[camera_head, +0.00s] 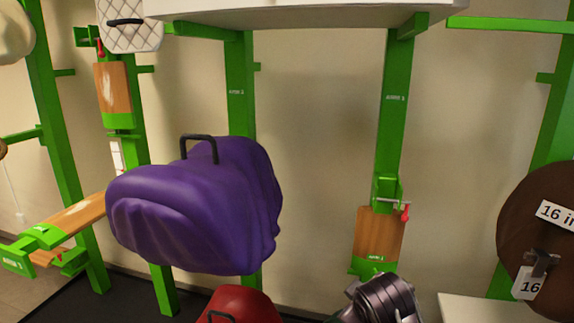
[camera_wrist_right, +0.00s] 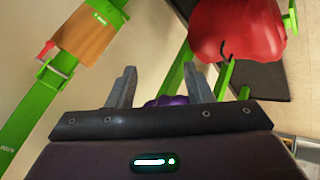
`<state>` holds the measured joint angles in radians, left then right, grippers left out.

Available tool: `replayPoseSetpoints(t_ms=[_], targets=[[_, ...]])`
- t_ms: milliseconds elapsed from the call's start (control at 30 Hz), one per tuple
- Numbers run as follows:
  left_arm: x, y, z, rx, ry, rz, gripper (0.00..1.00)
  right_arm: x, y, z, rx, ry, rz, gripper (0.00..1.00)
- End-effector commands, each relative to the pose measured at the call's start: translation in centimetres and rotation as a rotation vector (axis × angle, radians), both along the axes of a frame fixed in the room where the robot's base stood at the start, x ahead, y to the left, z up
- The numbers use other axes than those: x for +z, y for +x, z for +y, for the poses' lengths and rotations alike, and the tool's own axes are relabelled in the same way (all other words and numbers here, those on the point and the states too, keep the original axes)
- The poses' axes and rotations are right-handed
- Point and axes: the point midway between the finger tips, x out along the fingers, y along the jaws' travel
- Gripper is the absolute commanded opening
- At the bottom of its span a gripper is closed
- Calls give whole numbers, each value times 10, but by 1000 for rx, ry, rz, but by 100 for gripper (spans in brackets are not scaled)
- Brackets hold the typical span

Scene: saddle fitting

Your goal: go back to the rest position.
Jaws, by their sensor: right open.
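My right gripper (camera_wrist_right: 160,86) shows in the right wrist view with its two fingers spread apart and nothing between them. A sliver of something purple (camera_wrist_right: 168,101) shows beyond and below the fingertips. In the head view a dark metallic part of my right arm (camera_head: 385,299) enters at the bottom, right of centre; its fingers do not show there. My left gripper is in neither view. A purple covered saddle shape (camera_head: 190,212) with a black handle sits left of centre in the head view. A red one (camera_head: 240,303) is partly cut off at the bottom; a red one also shows in the wrist view (camera_wrist_right: 238,28).
A green post with an empty wooden-faced rack arm (camera_head: 379,232) stands just behind my right arm. Another wooden rack arm (camera_head: 72,215) juts out at left. A white shelf (camera_head: 300,17) spans the top. A brown disc (camera_head: 540,235) with "16" labels is at right.

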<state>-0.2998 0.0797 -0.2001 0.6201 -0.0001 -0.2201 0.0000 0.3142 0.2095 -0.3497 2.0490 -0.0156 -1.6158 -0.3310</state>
Motion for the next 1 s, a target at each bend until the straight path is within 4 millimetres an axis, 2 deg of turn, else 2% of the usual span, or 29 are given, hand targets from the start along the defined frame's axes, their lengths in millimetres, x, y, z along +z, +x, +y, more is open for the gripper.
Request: replayPoseSetpoints(t_ms=[33, 200, 300, 500, 833, 1000], targets=[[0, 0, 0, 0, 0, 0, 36, -23, -20, -1, -26, 44, 44, 46], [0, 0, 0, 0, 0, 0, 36, -78, -86, -11, -144, 173, 160, 46], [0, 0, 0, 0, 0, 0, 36, -100, -122, -19, -218, 230, 221, 46], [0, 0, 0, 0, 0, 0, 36, -124, -175, -30, -333, 296, 301, 46], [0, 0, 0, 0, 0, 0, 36, -141, -238, -47, -477, 345, 392, 46], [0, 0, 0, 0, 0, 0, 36, -184, -226, -45, -481, 341, 407, 46]])
